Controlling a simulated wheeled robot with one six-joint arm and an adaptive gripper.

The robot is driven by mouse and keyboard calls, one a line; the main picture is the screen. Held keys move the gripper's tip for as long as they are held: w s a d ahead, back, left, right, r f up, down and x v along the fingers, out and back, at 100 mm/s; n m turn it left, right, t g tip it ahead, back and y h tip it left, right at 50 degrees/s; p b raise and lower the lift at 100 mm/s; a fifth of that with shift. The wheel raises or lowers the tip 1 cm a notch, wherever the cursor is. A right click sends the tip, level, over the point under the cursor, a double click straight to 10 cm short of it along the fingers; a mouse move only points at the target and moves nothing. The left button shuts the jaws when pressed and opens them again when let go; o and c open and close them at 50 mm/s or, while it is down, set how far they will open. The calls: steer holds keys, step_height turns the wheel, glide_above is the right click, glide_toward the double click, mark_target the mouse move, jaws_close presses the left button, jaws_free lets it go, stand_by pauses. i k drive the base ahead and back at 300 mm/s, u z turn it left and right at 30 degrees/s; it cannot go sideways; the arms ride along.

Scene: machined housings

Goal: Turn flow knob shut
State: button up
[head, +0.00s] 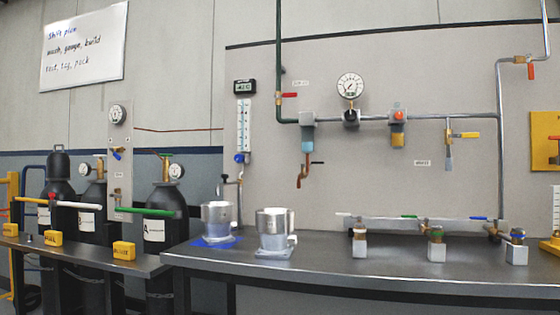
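A small blue knob (239,158) sits at the foot of a clear, upright flow tube with a marked scale (243,125) on the grey wall panel. It is likely the flow knob. The knob is small in the picture, and I cannot tell how far it is turned. A small dark digital display (245,86) is fixed just above the tube. My gripper is not in view, and nothing is seen touching the knob.
A workbench (330,275) runs below the panel, holding two metal housings (275,227) and several valve blocks (436,246). Dark gas cylinders (163,203) stand at left behind a low bench with yellow tags (124,250). Pipes with a round gauge (350,86) cross the panel.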

mark_target(239, 159)
steer(key=u, duration=0.1)
steer(key=i, duration=0.9)
steer(key=u, duration=0.75)
